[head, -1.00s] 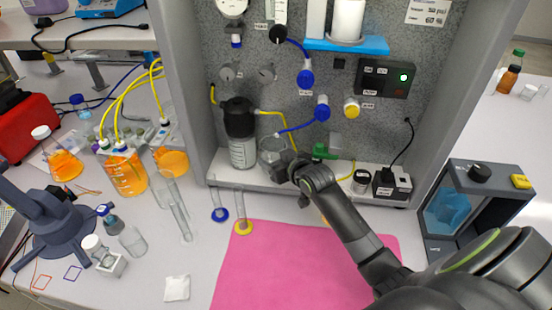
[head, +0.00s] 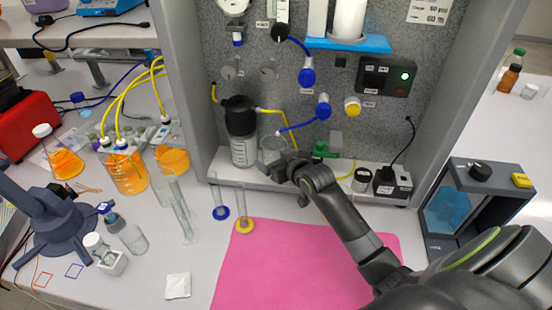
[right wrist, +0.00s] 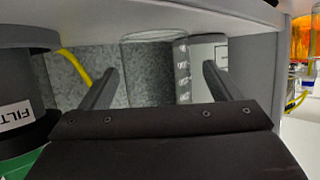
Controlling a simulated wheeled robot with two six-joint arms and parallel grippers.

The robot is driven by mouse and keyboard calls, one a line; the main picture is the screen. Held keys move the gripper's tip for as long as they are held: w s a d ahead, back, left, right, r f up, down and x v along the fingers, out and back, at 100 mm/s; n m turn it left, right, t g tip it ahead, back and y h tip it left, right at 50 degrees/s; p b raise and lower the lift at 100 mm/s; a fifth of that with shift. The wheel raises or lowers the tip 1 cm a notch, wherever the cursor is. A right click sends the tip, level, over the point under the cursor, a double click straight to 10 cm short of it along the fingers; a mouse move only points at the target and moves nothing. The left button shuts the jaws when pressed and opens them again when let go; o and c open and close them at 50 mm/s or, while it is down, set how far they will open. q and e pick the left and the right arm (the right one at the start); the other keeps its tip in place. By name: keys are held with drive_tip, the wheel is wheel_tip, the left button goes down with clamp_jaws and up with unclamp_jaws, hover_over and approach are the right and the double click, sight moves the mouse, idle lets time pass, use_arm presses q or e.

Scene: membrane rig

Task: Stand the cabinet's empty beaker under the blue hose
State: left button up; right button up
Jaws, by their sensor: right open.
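The clear, empty beaker (head: 271,146) stands upright on the cabinet's white floor, right of the black-capped bottle (head: 241,130). The blue hose (head: 297,126) runs down left from a blue fitting; its free end shows just above the beaker's rim in the head view. My right gripper (head: 284,167) is at the beaker, partly hiding it. In the right wrist view, which looks upside down, the open fingers (right wrist: 160,72) have the beaker (right wrist: 148,78) between them; I cannot tell whether they touch it. My left gripper is not in view.
A black-lidded jar (head: 361,180) and a small power box (head: 392,181) stand to the right on the cabinet floor. Two tall cylinders with blue and yellow bases stand in front, left. The pink mat (head: 290,265) is clear in front of the cabinet.

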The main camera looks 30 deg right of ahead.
drive_tip(key=shift+d, duration=0.1)
idle(0.4)
drive_tip(key=shift+s+r+p, duration=0.3)
drive_tip(key=shift+s+p, duration=0.25)
drive_tip(key=shift+p, duration=0.2)
drive_tip(key=p+v, duration=1)
drive_tip(key=v, duration=0.6)
drive_tip(key=shift+s, duration=0.1)
